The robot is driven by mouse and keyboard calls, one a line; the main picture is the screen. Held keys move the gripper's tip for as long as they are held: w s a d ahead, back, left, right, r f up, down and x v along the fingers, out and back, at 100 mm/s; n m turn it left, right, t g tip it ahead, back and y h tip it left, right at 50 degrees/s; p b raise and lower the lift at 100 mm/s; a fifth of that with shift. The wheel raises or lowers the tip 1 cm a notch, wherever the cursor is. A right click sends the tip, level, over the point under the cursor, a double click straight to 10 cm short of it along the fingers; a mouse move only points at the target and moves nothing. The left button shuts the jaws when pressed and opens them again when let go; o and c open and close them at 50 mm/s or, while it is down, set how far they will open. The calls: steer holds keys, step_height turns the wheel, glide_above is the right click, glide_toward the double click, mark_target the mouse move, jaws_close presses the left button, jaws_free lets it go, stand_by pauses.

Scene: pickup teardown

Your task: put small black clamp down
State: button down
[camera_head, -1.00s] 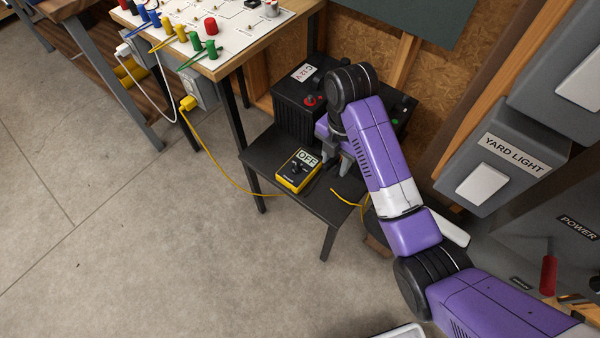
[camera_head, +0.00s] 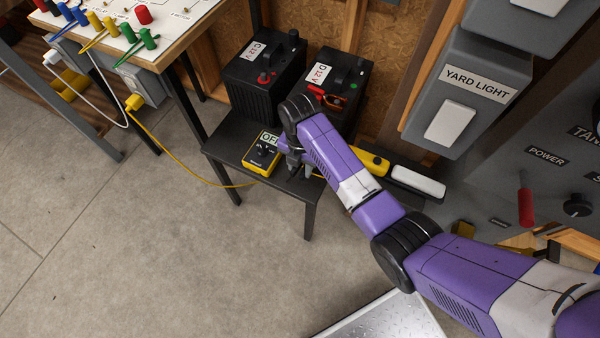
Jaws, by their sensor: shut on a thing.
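My gripper (camera_head: 297,172) is over the right part of a low black table (camera_head: 228,140), just right of a yellow multimeter (camera_head: 262,153) whose display reads OFF. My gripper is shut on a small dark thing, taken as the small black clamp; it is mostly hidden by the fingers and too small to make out. I cannot tell whether it touches the tabletop. A yellow lead shows beside my gripper.
Two black batteries, C 12V (camera_head: 262,88) and D 12V (camera_head: 345,70), stand at the back of the table. A red clamp (camera_head: 326,98) is on the D battery. A workbench (camera_head: 200,30) stands left. A yard light box (camera_head: 470,90) is on the right.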

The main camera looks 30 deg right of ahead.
steer(key=shift+f+b, duration=0.35)
steer(key=shift+f, duration=1.6)
steer(key=shift+f, duration=0.1)
steer(key=c, duration=0.9)
jaws_free()
step_height(320, 180, up, 12)
steer(key=shift+r+p, duration=0.15)
steer(key=shift+p, duration=1)
